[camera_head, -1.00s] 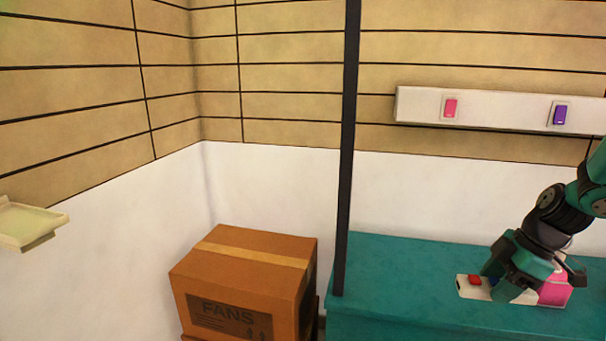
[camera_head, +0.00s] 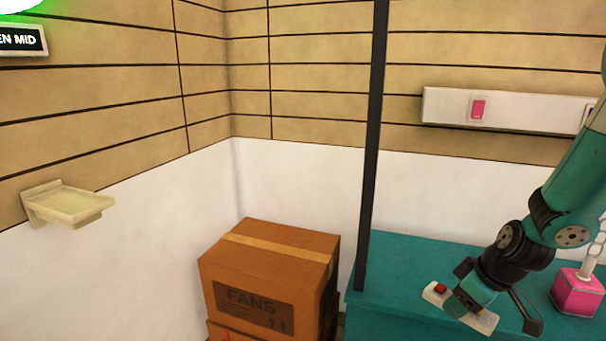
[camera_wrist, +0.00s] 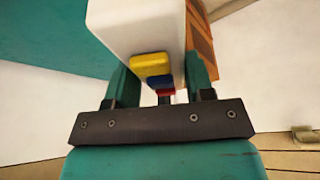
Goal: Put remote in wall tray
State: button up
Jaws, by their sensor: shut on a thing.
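The remote (camera_head: 435,297) is white with a red button at its left end in the head view. My gripper (camera_head: 468,301) is shut on it across the middle, hiding part of it. In the wrist view the remote (camera_wrist: 130,22) is a white block with yellow, blue and red buttons, between the fingers of my gripper (camera_wrist: 160,85). The remote appears to be held above the teal surface; the exact gap is unclear. The cream wall tray (camera_head: 70,208) is fixed to the left wall, far left of my gripper, and looks empty.
A teal counter (camera_head: 400,262) lies below my gripper, with a pink bottle (camera_head: 577,293) to the right. A dark post (camera_head: 372,150) and a brown FANS box (camera_head: 270,275) stand between my gripper and the tray. A white switch panel (camera_head: 445,108) is on the back wall.

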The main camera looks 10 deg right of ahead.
jog(key=w+a+f+m+h, duration=0.25)
jog(key=a+m, duration=0.25)
jog(key=a, duration=0.7)
jog(key=shift+m, duration=0.3)
jog(key=p+v, duration=0.1)
jog(key=p, duration=0.4)
jog(key=p+v, duration=0.2)
jog(key=p, duration=0.3)
jog(key=p+v, duration=0.2)
jog(key=p, duration=0.3)
jog(key=shift+w+d+r, duration=0.15)
jog(key=shift+d, duration=0.25)
jog(key=shift+t, duration=0.3)
